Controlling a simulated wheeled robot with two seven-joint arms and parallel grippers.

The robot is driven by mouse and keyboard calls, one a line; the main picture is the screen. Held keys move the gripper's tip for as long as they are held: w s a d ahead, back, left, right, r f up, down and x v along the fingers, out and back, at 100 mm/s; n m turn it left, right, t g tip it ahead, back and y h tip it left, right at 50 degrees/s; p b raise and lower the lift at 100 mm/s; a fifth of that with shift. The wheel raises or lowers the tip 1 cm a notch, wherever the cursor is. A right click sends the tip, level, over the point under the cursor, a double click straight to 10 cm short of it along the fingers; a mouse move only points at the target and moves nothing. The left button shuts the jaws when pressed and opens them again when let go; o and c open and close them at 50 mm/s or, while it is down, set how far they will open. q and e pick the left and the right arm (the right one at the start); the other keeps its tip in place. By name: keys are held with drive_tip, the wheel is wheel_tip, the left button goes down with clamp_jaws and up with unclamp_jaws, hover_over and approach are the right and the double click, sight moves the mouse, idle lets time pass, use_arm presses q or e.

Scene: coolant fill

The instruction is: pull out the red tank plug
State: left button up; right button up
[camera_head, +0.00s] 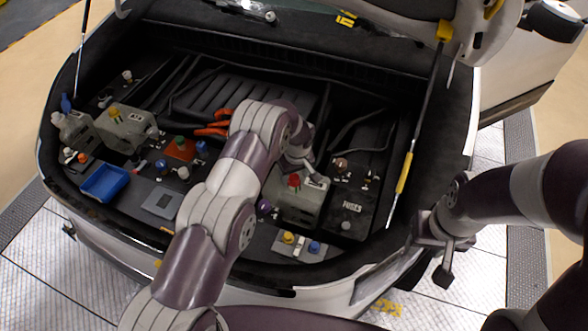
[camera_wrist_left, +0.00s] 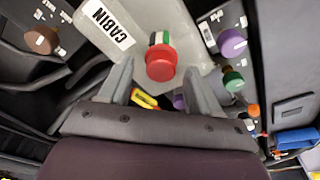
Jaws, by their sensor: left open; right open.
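The red tank plug (camera_head: 294,180) sits on top of a pale grey tank (camera_head: 312,207) at the right of the engine bay. In the left wrist view the red plug (camera_wrist_left: 161,66) shows beside the tank's CABIN label (camera_wrist_left: 108,25), with a striped green and white part behind it. My left gripper (camera_head: 312,172) is over this tank, close to the plug. In the wrist view its two fingers stand apart on either side of the plug; I cannot tell whether they touch it. My right gripper (camera_head: 445,262) is open and empty, outside the bay at the right.
Another grey tank (camera_head: 126,128) with a yellow cap, a blue tray (camera_head: 105,183) and several coloured caps lie at the left. Yellow and blue caps (camera_head: 288,237) are near the front edge. The raised lid's strut (camera_head: 405,172) stands at the right.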

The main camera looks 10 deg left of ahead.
use_arm(q)
drive_tip(key=shift+s+f, duration=0.1)
drive_tip(key=shift+f, duration=0.1)
drive_tip(key=shift+s+d, duration=0.1)
drive_tip(key=shift+s, duration=0.05)
drive_tip(key=c, duration=1.1)
drive_tip(key=shift+o, duration=0.7)
use_arm(e)
drive_tip(key=shift+s+d+r, duration=0.1)
drive_tip(key=shift+s+r, duration=0.1)
use_arm(q)
drive_tip(key=shift+w+r, duration=0.1)
drive_tip(key=shift+w, duration=0.1)
use_arm(e)
drive_tip(key=shift+w, duration=0.1)
use_arm(q)
drive_tip(key=shift+s+r, duration=0.15)
drive_tip(key=shift+r, duration=0.05)
use_arm(e)
drive_tip(key=shift+s, duration=0.2)
drive_tip(key=shift+r, duration=0.1)
